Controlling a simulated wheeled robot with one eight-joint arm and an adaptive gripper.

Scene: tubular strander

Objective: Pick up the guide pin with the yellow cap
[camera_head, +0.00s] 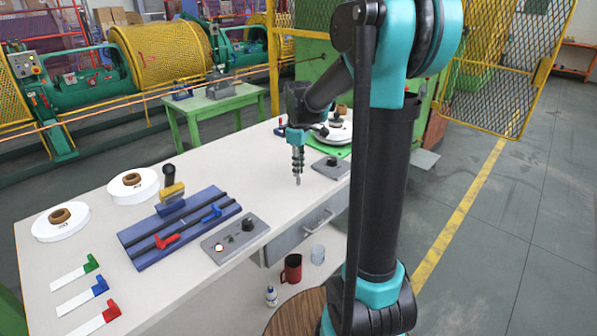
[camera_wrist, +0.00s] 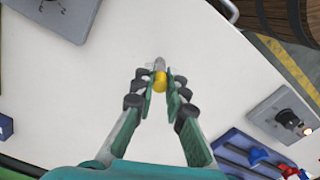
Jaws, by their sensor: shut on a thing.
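The guide pin (camera_wrist: 160,65) is a short grey metal pin with a yellow cap (camera_wrist: 159,83). My gripper (camera_wrist: 161,77) is shut on it, with the cap between the two fingers in the wrist view. In the head view my gripper (camera_head: 298,158) points down over the right part of the white table (camera_head: 262,150). The grey pin (camera_head: 298,180) shows below the fingertips there, roughly upright, and its cap is hidden by the fingers. I cannot tell whether its tip touches the table.
A blue rack (camera_head: 183,228) with red and blue handles and a grey plate (camera_head: 236,238) with a black knob lie to the left. Another grey plate (camera_head: 330,168) is just right of my gripper. White discs (camera_head: 133,186) and coloured tags (camera_head: 82,293) lie further left.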

